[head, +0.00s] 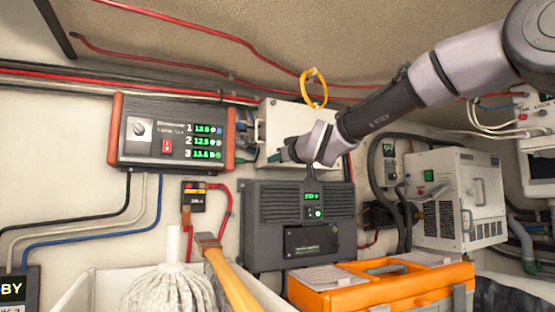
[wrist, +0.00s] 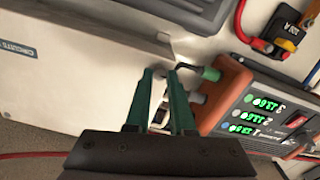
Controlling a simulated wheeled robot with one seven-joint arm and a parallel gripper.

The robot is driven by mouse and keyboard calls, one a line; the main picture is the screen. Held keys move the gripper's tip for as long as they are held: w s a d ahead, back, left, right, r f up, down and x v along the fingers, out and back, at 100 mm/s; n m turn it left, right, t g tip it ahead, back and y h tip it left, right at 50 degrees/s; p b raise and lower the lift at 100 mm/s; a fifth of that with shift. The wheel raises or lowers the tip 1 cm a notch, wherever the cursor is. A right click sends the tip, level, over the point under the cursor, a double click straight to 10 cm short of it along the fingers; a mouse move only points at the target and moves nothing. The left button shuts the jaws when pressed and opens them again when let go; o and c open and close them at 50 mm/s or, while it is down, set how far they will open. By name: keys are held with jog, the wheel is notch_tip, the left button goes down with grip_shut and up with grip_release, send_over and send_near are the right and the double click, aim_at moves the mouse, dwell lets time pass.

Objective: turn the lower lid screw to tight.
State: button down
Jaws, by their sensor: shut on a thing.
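The cream box with the lid (head: 283,115) is mounted on the wall in the middle of the head view. It fills the left of the wrist view (wrist: 75,75), with part of a label reading CIRCUITS. My gripper (head: 275,157) reaches in from the right at the box's lower left corner. In the wrist view, its two green fingers (wrist: 160,73) are near the box edge with a narrow gap between them. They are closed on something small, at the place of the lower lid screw. The screw itself is hidden, so its angle cannot be told.
An orange-ended display unit (head: 172,133) is close left of my gripper, with a green plug (wrist: 210,73) beside the fingers. A dark grey unit (head: 270,225) hangs below. An orange toolbox (head: 385,285) and a mop (head: 170,290) stand in front. A yellow ring (head: 304,88) hangs above.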

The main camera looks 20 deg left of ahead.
jog(key=m, duration=1.7)
jog(key=shift+w, duration=0.1)
jog(key=shift+m, duration=0.4)
jog(key=c, duration=0.8)
grip_release()
jog(key=shift+o, duration=0.2)
